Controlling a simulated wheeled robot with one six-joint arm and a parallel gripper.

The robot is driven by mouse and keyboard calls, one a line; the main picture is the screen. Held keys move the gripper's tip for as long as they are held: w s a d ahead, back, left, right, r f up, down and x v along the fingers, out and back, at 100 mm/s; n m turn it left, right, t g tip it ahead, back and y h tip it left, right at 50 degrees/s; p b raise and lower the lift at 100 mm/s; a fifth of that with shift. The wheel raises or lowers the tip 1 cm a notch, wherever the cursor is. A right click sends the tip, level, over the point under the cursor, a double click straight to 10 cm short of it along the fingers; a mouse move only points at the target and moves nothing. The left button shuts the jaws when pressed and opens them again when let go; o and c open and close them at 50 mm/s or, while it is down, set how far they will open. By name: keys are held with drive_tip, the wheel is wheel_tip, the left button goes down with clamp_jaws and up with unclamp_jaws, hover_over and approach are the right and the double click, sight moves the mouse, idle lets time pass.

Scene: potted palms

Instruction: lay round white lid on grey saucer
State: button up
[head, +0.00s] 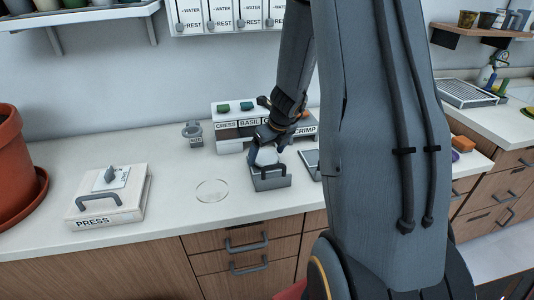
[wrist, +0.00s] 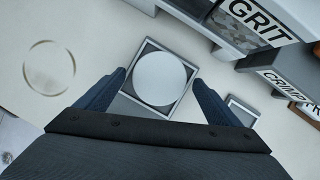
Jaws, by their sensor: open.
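A round pale disc, which looks like the white lid (wrist: 160,78), lies on a dark square top with a grey frame (wrist: 186,63). In the head view the lid (head: 266,157) shows as a pale patch over a grey square block (head: 271,181) with a dark handle. My gripper (wrist: 159,80) is open, its two fingers at either side of the lid in the wrist view; I cannot tell whether they touch it. In the head view my gripper (head: 268,142) is just above the block. A thin-rimmed, clear-looking round shape (head: 212,190) lies left of it; I cannot tell if it is the grey saucer.
A white box marked PRESS (head: 108,203) stands at the left, beside a terracotta pot (head: 18,175). Labelled bins (head: 236,125) stand behind my gripper. A second grey square (head: 312,160) lies to the right. The counter around the round shape is clear.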

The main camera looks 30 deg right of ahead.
drive_tip(key=shift+r, duration=0.1)
drive_tip(key=p+v, duration=0.3)
drive_tip(key=v, duration=0.9)
drive_tip(key=s+a+n+g, duration=0.1)
drive_tip(key=s+a+n, duration=0.7)
drive_tip(key=n, duration=0.9)
drive_tip(key=s+a+n+g, duration=0.2)
drive_tip(key=s+a+n, duration=0.7)
drive_tip(key=n, duration=0.8)
drive_tip(key=shift+s+a+f+n, duration=0.2)
drive_tip(key=shift+s+a+n, duration=0.1)
drive_tip(key=shift+a+n, duration=0.15)
